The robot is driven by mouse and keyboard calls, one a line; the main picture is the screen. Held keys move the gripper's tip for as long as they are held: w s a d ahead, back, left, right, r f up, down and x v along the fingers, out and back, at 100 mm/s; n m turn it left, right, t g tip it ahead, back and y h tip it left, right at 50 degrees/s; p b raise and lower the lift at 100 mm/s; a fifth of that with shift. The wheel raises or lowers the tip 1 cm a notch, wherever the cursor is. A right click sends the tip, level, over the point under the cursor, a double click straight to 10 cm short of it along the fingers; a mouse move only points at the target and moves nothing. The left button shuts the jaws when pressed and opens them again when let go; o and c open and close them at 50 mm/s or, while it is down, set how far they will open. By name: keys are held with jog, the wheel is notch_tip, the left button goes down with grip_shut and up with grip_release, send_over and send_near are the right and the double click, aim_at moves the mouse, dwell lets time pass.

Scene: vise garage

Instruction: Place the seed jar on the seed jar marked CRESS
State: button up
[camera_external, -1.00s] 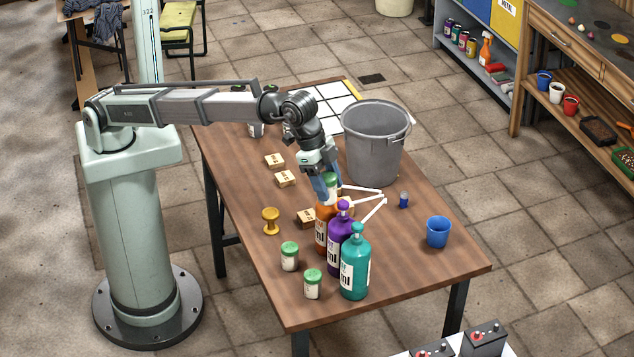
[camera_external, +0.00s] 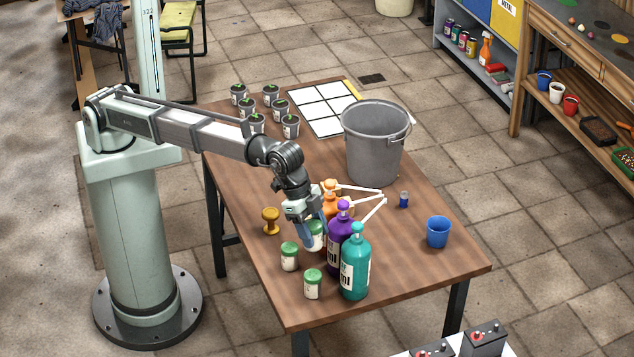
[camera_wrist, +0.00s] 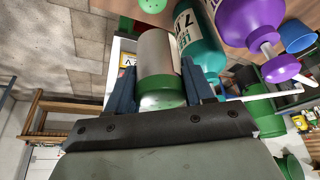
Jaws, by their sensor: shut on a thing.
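My gripper (camera_external: 313,237) is shut on a seed jar (camera_external: 315,242) with a green lid and a pale label. In the wrist view the held jar (camera_wrist: 158,58) lies between my two fingers (camera_wrist: 160,88), its green lid towards my palm. Two like jars stand on the table near its front left: one jar (camera_external: 289,258) just below and left of my gripper, and another jar (camera_external: 313,286) closer to the front edge. The held jar appears above the table, behind these two. Label words on the jars are too small to read, so I cannot tell which is CRESS.
Orange (camera_external: 330,200), purple (camera_external: 341,240) and teal (camera_external: 355,265) pump bottles stand close on the right. A yellow goblet-shaped thing (camera_external: 270,220) is on the left. A grey bucket (camera_external: 375,150), seedling pots (camera_external: 290,130) and a white grid (camera_external: 320,105) are behind. A blue cup (camera_external: 438,232) stands right.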

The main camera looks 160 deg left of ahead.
jog(key=shift+f, duration=4.75)
jog(key=shift+f, duration=0.1)
jog(key=o, duration=1.1)
jog(key=v, duration=1.2)
